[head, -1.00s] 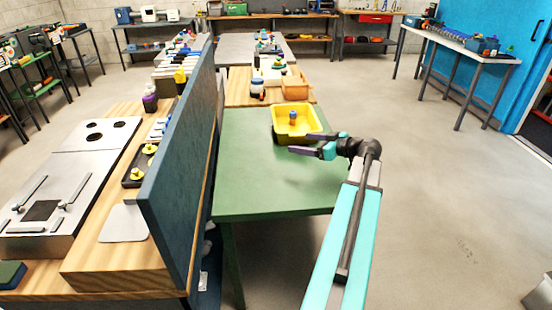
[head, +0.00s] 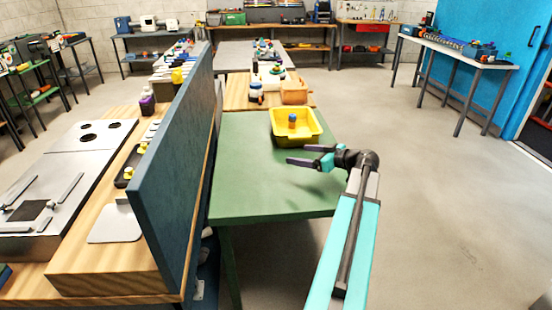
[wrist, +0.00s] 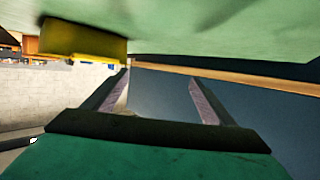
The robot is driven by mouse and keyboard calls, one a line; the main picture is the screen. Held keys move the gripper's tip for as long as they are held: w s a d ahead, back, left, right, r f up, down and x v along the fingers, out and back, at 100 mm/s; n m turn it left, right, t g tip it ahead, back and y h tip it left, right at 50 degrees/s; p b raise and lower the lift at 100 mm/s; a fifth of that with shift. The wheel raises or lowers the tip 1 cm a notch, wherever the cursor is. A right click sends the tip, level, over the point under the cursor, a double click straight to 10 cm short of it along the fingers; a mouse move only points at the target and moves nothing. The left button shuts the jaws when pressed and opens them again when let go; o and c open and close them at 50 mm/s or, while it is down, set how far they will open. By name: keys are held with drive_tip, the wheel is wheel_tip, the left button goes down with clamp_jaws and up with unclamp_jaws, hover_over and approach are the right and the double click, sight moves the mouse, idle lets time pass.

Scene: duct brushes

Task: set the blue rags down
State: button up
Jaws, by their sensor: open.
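My gripper (head: 298,155) is open and empty above the green table (head: 265,185), in front of the yellow bin (head: 298,139). Its spread fingers also show in the wrist view (wrist: 158,80), with nothing between them. The bin stands at the far end of the green table and also shows at the upper left of the wrist view (wrist: 82,42). A small orange and blue object (head: 292,121) is inside the bin; I cannot tell what it is. I cannot make out any blue rags for certain.
A tall dark blue panel (head: 170,175) runs along the table's left side. Beyond the bin, a wooden table (head: 235,92) holds an orange bin (head: 294,91) and a jar (head: 256,92). The green table's near part is bare, and open floor lies right.

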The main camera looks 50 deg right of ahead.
drive_tip(key=shift+p+x, duration=0.5)
drive_tip(key=shift+x, duration=3.65)
drive_tip(key=shift+w, duration=0.15)
drive_tip(key=shift+p+x, duration=0.7)
drive_tip(key=shift+x, duration=1.75)
drive_tip(key=shift+a+f, duration=0.1)
drive_tip(key=shift+a, duration=0.1)
clamp_jaws()
unclamp_jaws()
drive_tip(key=shift+b+v, duration=1.25)
drive_tip(key=shift+v, duration=5.7)
drive_tip(key=shift+d, duration=0.15)
